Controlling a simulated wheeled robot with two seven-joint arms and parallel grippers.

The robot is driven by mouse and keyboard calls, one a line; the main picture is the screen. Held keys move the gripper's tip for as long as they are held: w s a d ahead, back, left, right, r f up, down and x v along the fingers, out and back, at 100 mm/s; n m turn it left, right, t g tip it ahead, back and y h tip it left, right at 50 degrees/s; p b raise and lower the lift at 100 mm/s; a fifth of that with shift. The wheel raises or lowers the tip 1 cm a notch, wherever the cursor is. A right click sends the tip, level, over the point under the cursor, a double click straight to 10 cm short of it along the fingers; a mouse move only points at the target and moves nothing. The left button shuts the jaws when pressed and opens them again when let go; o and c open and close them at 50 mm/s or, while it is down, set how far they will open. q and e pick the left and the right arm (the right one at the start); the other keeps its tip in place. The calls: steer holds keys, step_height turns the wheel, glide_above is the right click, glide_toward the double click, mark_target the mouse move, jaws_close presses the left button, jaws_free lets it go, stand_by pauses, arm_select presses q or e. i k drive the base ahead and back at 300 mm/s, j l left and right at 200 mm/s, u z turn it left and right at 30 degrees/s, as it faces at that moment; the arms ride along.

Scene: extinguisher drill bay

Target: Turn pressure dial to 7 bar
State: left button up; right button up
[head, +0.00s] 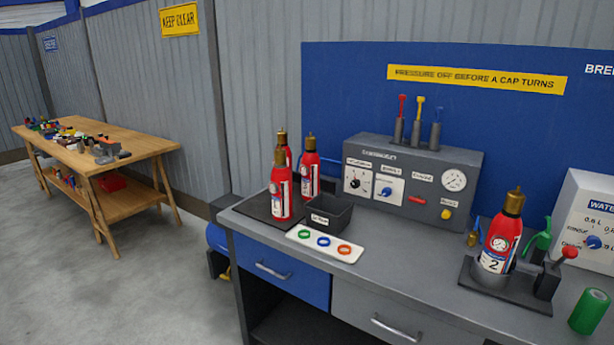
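A grey control box (415,165) stands at the back of the workbench. Its front has a white plate with a black knob (354,184) and, to the right, a white plate with a blue knob (386,191). A round white gauge (453,180) sits on the right of the front. The labels and scale marks are too small to read, so I cannot tell which knob is the pressure dial or where it points. A red bar (417,200) and a yellow button (446,214) are below the gauge. Neither of my grippers is in view.
Red extinguishers (281,192) stand on a dark mat at the left, beside a black bin (328,213) and a white tray (325,246) with coloured rings. Another extinguisher (502,232) stands in a holder at right, near a green cylinder (589,311). The bench middle is clear.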

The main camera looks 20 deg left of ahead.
mark_target(355, 183)
steer(key=i+j+u, duration=0.5)
steer(key=j, duration=0.4)
steer(key=i+j+u, duration=0.45)
steer(key=i+j, duration=0.2)
steer(key=i, duration=0.1)
